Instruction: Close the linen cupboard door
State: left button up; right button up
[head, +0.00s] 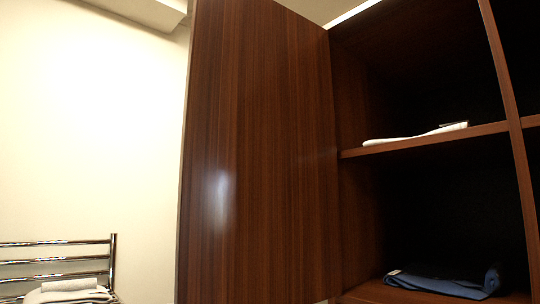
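The linen cupboard (432,142) is dark reddish-brown wood and fills the right side of the head view. Its door (262,150) stands open on the left of the cupboard, with its broad flat face towards me. The door joins the cupboard along its right edge. No handle shows on the visible part of the door, and its bottom runs out of the frame. Neither of my grippers is in view.
Inside the cupboard, a white folded cloth (415,135) lies on the middle shelf and dark blue folded linen (442,281) lies below. At the lower left, a chrome towel rack (58,243) holds white towels (70,291) near the pale wall (85,130).

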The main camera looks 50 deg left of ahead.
aim_at(258, 222)
jog(key=j+z, duration=0.25)
jog(key=j, duration=1.15)
jog(key=j+z, duration=0.25)
jog(key=j, duration=1.15)
jog(key=k, duration=0.05)
